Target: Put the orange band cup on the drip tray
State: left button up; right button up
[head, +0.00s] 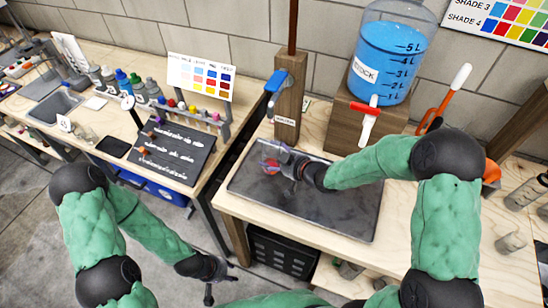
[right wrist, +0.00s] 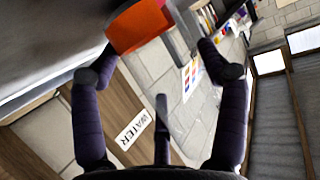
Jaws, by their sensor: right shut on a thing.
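The orange band cup (head: 270,166) is a small clear cup with an orange-red band, over the back left part of the dark drip tray (head: 335,208). My right gripper (head: 275,160) is shut on it, coming in from the right. In the right wrist view the orange band (right wrist: 138,26) shows between the two fingers, with the cup's clear wall beside it. I cannot tell whether the cup touches the tray. My left gripper (head: 221,284) is open and empty, low in front of the benches.
A wooden post labelled WATER (head: 289,100) with a blue-handled tap (head: 275,82) stands behind the tray. A blue STOCK tank (head: 392,55) on a wooden block with a red-and-white tap (head: 369,120) is to its right. The tray's right part is clear.

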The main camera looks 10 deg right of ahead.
jog(key=shift+f, duration=0.15)
jog(key=o, duration=1.2)
jog(key=shift+s+d+r, duration=0.2)
jog(key=shift+r, duration=0.15)
jog(key=p+v, duration=0.4)
jog(key=v, duration=0.7)
jog(key=shift+s, duration=0.15)
